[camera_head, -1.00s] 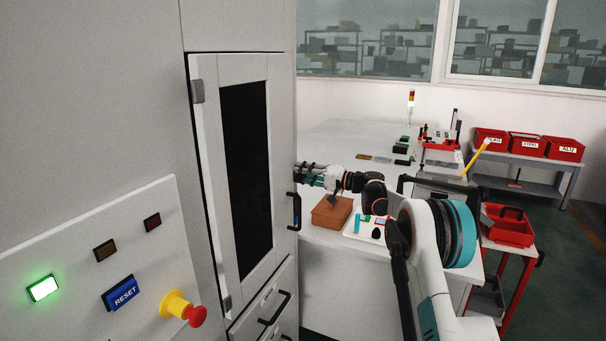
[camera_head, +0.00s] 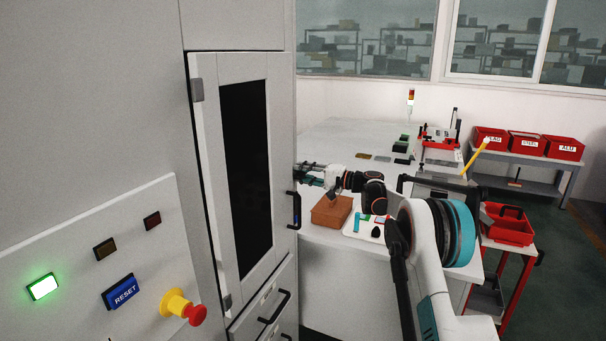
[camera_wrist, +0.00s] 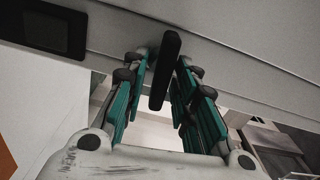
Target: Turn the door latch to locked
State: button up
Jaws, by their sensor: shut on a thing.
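The door latch (camera_wrist: 166,68) is a black, rounded bar in the wrist view. It stands between the teal-padded fingers of my gripper (camera_wrist: 163,72), tilted slightly from upright in that picture. My gripper is shut on it. In the head view my gripper (camera_head: 308,173) reaches in from the right to the right edge of the machine door (camera_head: 207,150), just above a black door handle (camera_head: 294,211). The latch is too small and covered to make out there. The door has a dark window and looks closed.
A panel with a RESET button (camera_head: 121,292) and a red-and-yellow emergency stop (camera_head: 184,306) is at lower left. A white bench (camera_head: 350,133) with a brown box (camera_head: 331,211) and a white tray (camera_head: 352,231) lies beneath my arm. Red bins stand at the far right.

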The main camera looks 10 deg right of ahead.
jog(key=o, duration=0.7)
jog(key=shift+d, duration=0.1)
jog(key=v, duration=1.2)
